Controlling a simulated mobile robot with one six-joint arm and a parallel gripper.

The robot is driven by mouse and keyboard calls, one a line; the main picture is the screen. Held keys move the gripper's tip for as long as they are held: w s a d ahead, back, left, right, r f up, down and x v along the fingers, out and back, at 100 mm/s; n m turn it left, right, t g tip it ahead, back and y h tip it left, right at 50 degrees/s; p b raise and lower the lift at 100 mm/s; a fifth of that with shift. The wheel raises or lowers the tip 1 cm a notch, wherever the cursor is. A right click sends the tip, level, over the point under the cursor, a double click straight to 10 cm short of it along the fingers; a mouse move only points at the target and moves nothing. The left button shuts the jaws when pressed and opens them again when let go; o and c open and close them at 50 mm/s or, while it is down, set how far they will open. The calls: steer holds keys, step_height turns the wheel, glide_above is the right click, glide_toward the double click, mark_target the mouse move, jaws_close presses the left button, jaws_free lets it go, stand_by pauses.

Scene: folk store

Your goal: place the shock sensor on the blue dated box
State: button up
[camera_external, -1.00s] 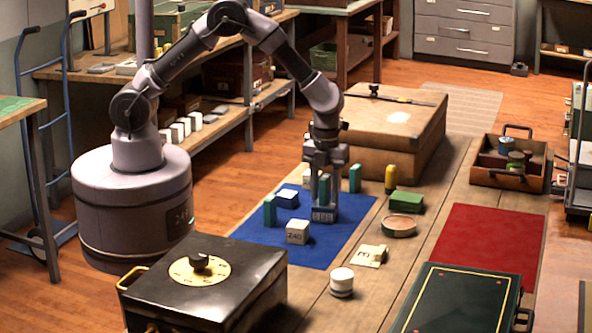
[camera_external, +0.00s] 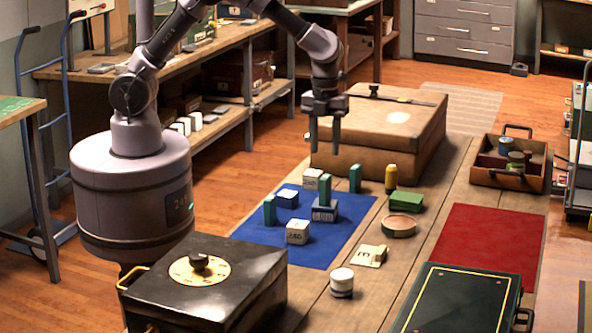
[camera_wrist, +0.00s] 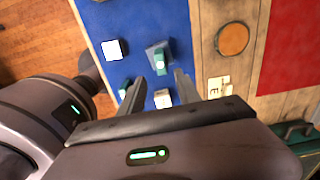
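A small teal upright block, apparently the shock sensor (camera_external: 324,187), stands on top of the low blue box with a pale marked label (camera_external: 324,213), on the blue mat (camera_external: 345,232). In the wrist view the teal block (camera_wrist: 160,62) shows on the blue box (camera_wrist: 151,52), just beyond the fingertips. My gripper (camera_external: 324,147) is open and empty, above the block and apart from it. Its two fingers (camera_wrist: 169,74) show a gap in the wrist view.
A large brown case (camera_external: 370,150) stands behind. A black box with a dial (camera_external: 210,290) is in front. The red mat (camera_external: 488,245) is bare.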

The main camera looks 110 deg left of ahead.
steer(key=s+d+r+n+t+y, duration=0.1)
steer(key=s+d+r+n+t, duration=0.2)
steer(key=r, duration=0.6)
steer(key=s+d+r+n+t, duration=0.1)
steer(key=s+d+r+n, duration=0.1)
steer(key=s, duration=0.5)
steer(key=s+d+r+n+t, duration=0.1)
steer(key=s+d+r+n, duration=0.2)
steer(key=s+n, duration=0.2)
steer(key=s+d+r+n+y, duration=0.1)
steer(key=s+d+r+n, duration=0.1)
steer(key=s, duration=0.7)
steer(key=shift+d+r+n+t, duration=0.2)
steer(key=shift+d+n+t, duration=0.25)
steer(key=shift+n, duration=0.25)
